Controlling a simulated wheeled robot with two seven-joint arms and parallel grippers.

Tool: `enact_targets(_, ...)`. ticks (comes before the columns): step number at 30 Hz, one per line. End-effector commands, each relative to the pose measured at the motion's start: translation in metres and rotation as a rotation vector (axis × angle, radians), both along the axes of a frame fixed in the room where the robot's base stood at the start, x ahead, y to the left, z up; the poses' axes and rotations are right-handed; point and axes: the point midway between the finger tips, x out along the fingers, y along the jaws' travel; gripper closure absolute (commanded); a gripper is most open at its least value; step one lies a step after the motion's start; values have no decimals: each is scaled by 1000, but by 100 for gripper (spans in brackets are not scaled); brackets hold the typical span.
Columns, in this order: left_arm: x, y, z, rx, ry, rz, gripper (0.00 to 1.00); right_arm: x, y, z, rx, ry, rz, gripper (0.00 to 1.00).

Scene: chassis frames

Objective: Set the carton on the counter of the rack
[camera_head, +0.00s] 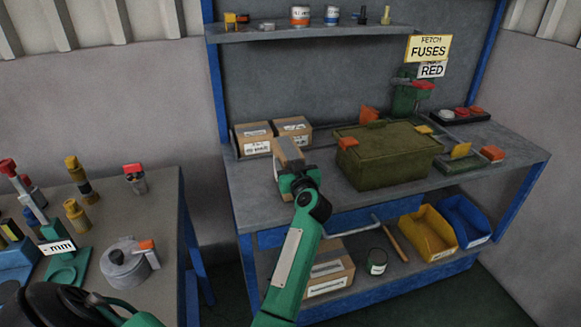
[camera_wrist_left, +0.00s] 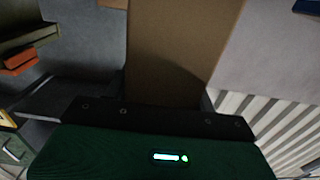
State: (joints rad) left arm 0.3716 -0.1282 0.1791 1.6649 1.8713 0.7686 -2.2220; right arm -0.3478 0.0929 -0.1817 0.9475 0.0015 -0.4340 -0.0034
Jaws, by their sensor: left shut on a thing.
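The carton (camera_head: 288,152), a brown box with a grey strip on top, is in my left gripper (camera_head: 291,174). It is at the front left of the rack's grey counter (camera_head: 267,205), in front of two other cartons. I cannot tell whether its bottom touches the counter. My left gripper is shut on it, with the green arm reaching in from below. In the left wrist view the carton (camera_wrist_left: 180,50) is a plain brown face right beyond the gripper (camera_wrist_left: 165,112); the fingertips are hidden. My right gripper is not seen.
Two labelled cartons (camera_head: 253,139) (camera_head: 294,129) stand behind the held one. A green lidded crate (camera_head: 385,165) stands to its right. An upper shelf (camera_head: 310,31) is overhead. The lower shelf holds a carton (camera_head: 328,285), tin and bins. A workbench (camera_head: 160,215) is at left.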

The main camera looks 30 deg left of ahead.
Motion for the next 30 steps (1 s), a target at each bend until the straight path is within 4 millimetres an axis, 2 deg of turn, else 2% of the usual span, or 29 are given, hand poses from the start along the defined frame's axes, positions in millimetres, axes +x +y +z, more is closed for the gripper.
enact_targets(13,0,0,-4,3,-3,-1,83,-8,0,3,1,8,-2,64)
enact_targets(14,0,0,-6,2,-1,0,38,-9,-1,1,0,8,-2,64)
enact_targets(16,0,0,-6,2,-1,0,24,-10,-1,-1,-1,11,-2,64)
enact_targets(27,0,0,-4,2,-3,0,22,1,-1,-3,-1,1,-1,64)
enact_targets(30,1,-4,-2,1,1,0,22,11,1,7,1,-13,-2,64)
